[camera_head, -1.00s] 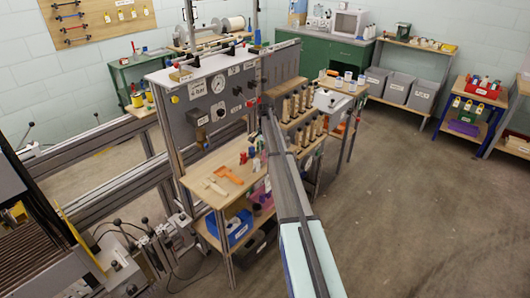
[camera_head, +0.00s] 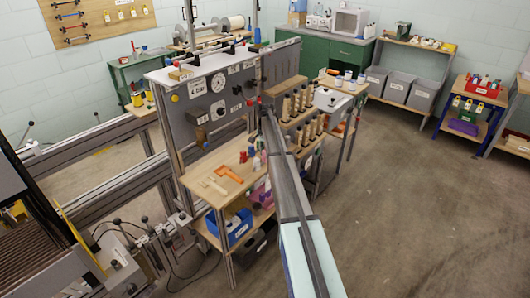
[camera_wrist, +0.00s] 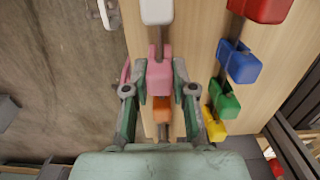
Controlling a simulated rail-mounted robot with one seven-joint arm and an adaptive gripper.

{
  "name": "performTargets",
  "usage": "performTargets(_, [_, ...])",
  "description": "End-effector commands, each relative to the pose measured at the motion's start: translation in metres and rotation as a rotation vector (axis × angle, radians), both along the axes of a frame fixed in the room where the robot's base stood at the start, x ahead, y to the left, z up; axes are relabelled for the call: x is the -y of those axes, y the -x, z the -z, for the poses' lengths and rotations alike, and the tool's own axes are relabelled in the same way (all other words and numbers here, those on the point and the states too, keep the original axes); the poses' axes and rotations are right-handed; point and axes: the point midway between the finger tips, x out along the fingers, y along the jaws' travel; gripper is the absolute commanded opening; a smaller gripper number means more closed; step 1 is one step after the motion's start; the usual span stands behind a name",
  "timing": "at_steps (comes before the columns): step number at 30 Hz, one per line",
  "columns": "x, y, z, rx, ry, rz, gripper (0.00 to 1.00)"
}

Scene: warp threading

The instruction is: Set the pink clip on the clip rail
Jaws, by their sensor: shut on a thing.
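The pink clip (camera_wrist: 160,75) is between the two fingers of my gripper (camera_wrist: 160,85) in the wrist view, and the fingers are shut on it. It lies in a column over a pale wooden surface, with a white clip (camera_wrist: 157,10) above it in the picture and an orange clip (camera_wrist: 162,108) below it, partly between my fingers. I cannot tell whether the pink clip touches the surface. In the head view, my arm hides the gripper and the pink clip. I cannot make out the clip rail for certain.
Red (camera_wrist: 262,8), blue (camera_wrist: 240,62), green (camera_wrist: 224,98) and yellow (camera_wrist: 214,126) clips stand close on the right in the wrist view. In the head view, a wooden table (camera_head: 205,170) holds an orange tool (camera_head: 228,173).

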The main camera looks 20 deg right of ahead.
Motion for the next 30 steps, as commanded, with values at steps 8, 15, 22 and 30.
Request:
performTargets(8, [0.0,0.0,0.006,0.0,0.0,0.0,0.0])
performTargets(15, [0.0,0.0,0.01,0.0,0.0,0.0,0.0])
performTargets(22, [0.0,0.0,0.014,0.0,0.0,0.0,0.0])
performTargets(30, [0.0,0.0,0.014,0.0,0.0,0.0,0.46])
